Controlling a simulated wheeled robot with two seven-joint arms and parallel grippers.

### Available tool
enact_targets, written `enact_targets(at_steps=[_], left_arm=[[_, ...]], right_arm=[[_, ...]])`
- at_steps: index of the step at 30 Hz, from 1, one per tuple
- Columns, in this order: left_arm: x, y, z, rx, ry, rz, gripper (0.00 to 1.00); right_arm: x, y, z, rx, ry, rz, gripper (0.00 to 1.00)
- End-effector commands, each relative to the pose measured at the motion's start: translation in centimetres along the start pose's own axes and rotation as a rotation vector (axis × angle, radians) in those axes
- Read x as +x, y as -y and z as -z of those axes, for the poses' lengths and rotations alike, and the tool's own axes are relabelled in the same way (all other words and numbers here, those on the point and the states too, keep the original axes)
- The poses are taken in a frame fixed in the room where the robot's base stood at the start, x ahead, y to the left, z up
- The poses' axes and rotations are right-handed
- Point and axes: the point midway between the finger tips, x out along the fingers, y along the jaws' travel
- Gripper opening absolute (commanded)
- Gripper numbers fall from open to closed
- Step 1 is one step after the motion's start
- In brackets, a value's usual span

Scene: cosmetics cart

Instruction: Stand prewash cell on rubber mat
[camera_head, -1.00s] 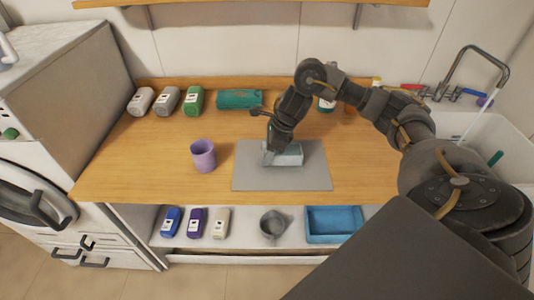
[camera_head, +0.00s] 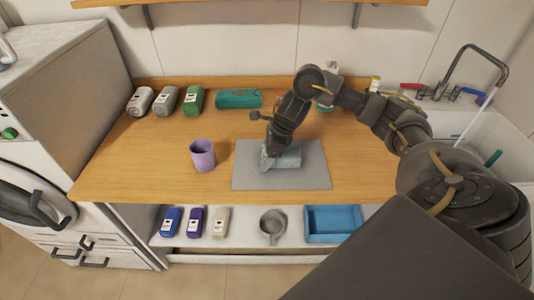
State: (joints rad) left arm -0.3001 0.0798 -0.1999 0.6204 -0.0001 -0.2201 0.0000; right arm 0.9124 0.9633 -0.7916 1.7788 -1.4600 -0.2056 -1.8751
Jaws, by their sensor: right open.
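A pale grey-green block (camera_head: 289,159), which I take to be the prewash cell, is on the grey rubber mat (camera_head: 312,180) on the wooden counter. It looks like it lies on its side, though its left part is partly hidden by my gripper. My right gripper (camera_head: 270,152) points down at the block's left end, with its jaws open. The fingertips are too small and dark to tell whether they touch it. My left gripper is out of view.
A purple cup (camera_head: 203,155) stands left of the mat. Several bottles and a green box (camera_head: 238,98) line the back of the counter. A lower shelf holds a blue tray (camera_head: 333,225) and a grey jug (camera_head: 272,226). The sink is at right.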

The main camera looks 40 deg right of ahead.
Motion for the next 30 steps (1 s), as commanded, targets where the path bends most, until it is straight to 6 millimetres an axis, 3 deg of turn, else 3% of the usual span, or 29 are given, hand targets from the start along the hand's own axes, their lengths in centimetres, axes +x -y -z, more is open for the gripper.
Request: enact_targets(at_steps=[5, 15, 21, 30], left_arm=[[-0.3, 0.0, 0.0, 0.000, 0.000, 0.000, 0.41], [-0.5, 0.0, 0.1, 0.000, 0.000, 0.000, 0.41], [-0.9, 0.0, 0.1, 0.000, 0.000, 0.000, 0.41], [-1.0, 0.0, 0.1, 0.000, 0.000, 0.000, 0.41]], right_arm=[[-0.9, 0.1, -0.1, -0.002, 0.000, 0.004, 0.73], [-7.9, 0.2, -0.1, -0.001, 0.001, 0.007, 0.73], [-10.9, 0.1, -0.2, 0.000, 0.000, 0.004, 0.73], [-12.3, 0.0, -0.1, 0.000, 0.000, 0.000, 0.73]])
